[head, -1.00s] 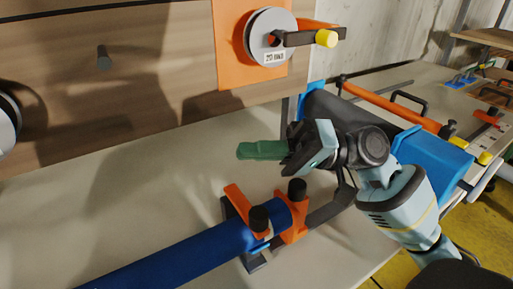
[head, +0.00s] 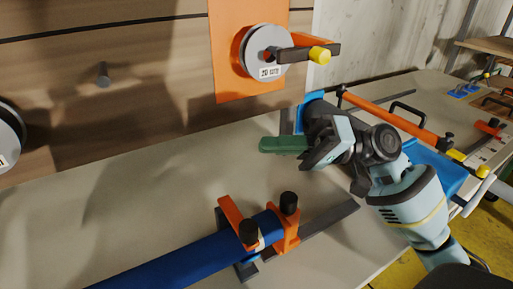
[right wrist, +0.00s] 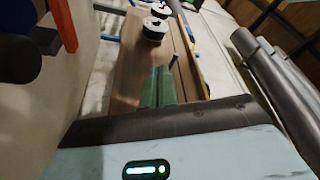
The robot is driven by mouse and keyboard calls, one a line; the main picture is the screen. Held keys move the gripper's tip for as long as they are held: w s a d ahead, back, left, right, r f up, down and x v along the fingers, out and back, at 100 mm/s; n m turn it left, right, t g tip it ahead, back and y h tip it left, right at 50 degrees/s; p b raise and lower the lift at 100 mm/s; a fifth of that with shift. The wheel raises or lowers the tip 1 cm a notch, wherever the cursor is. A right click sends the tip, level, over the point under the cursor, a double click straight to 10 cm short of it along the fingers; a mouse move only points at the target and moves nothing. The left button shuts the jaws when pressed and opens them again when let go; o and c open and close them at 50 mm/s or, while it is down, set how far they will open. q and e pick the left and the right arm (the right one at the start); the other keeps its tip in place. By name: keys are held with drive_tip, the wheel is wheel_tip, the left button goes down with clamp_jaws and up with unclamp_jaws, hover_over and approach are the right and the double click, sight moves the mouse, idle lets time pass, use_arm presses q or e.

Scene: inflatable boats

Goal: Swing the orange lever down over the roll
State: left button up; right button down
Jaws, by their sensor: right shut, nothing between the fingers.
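A dark blue roll (head: 180,262) lies along the bench, its end in a clamp with an orange bracket (head: 288,232). An orange lever (head: 231,209) slants up at the clamp's left side, beside a black knob (head: 249,232); a second black knob (head: 288,201) tops the bracket. In the right wrist view, an orange bar (right wrist: 64,25) shows at the upper left. My right gripper (head: 283,145) has green fingers, shut and empty, above the bench behind the clamp, apart from the lever. The fingers also show in the right wrist view (right wrist: 160,88). My left gripper is not in view.
A grey disc (head: 263,50) with a yellow-knobbed crank (head: 319,55) is on the orange wall plate. Behind my right arm are a long orange bar (head: 395,112) and a blue trough (head: 438,170).

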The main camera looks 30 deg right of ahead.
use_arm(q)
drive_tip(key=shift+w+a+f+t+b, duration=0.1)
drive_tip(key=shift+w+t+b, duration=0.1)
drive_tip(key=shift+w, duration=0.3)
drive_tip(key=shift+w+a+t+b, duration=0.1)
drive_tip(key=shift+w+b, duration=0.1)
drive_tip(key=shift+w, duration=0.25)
use_arm(e)
drive_tip(key=d, duration=0.2)
drive_tip(key=d+f, duration=0.1)
drive_tip(key=d, duration=0.1)
drive_tip(key=shift+d+f, duration=0.1)
drive_tip(key=shift+f, duration=0.1)
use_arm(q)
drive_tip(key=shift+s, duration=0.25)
use_arm(e)
drive_tip(key=shift+r, duration=0.1)
